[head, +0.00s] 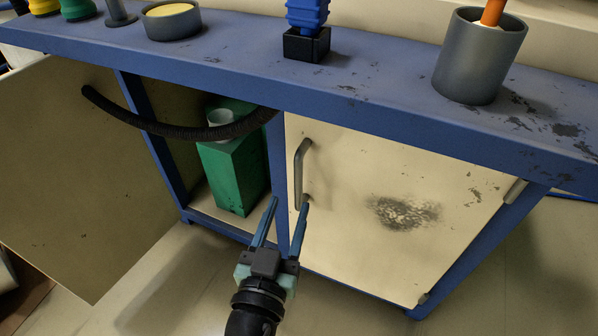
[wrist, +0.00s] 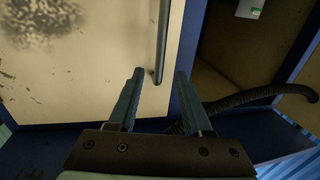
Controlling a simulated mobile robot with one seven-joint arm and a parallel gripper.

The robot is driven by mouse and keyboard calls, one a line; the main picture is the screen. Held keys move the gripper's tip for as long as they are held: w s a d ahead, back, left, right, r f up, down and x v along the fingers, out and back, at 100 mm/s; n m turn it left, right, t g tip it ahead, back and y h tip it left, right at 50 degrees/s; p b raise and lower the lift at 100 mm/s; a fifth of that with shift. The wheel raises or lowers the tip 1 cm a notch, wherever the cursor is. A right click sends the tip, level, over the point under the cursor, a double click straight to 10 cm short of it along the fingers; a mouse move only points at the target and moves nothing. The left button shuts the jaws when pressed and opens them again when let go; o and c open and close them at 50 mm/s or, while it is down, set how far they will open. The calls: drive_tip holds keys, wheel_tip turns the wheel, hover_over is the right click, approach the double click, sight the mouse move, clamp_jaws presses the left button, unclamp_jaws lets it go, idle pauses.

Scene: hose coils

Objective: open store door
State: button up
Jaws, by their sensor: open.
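The cream right-hand door (head: 370,215) of the blue bench is shut, with a dark scuffed patch on its face. Its grey bar handle (head: 298,172) stands upright near the door's left edge. My gripper (head: 290,201) is open and empty, its blue fingers pointing at the lower end of the handle. In the wrist view the handle (wrist: 162,40) comes down into the gap between the tips of my gripper (wrist: 160,72); I cannot tell if they touch. The left-hand door (head: 75,170) is swung wide open.
A black ribbed hose (head: 170,130) sags across the open left compartment, which holds a green container (head: 236,170). The blue bench top (head: 370,105) carries a grey pot (head: 480,65), a black block (head: 306,44) and a round dish (head: 172,22). The floor before the right-hand door is clear.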

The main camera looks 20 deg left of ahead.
sight(298, 179)
drive_tip(key=w, duration=0.2)
drive_tip(key=w+a, duration=0.1)
drive_tip(key=w, duration=0.5)
drive_tip(key=shift+w+a+b, duration=0.15)
drive_tip(key=shift+w+b, duration=0.1)
drive_tip(key=shift+b, duration=0.1)
clamp_jaws()
idle(1.0)
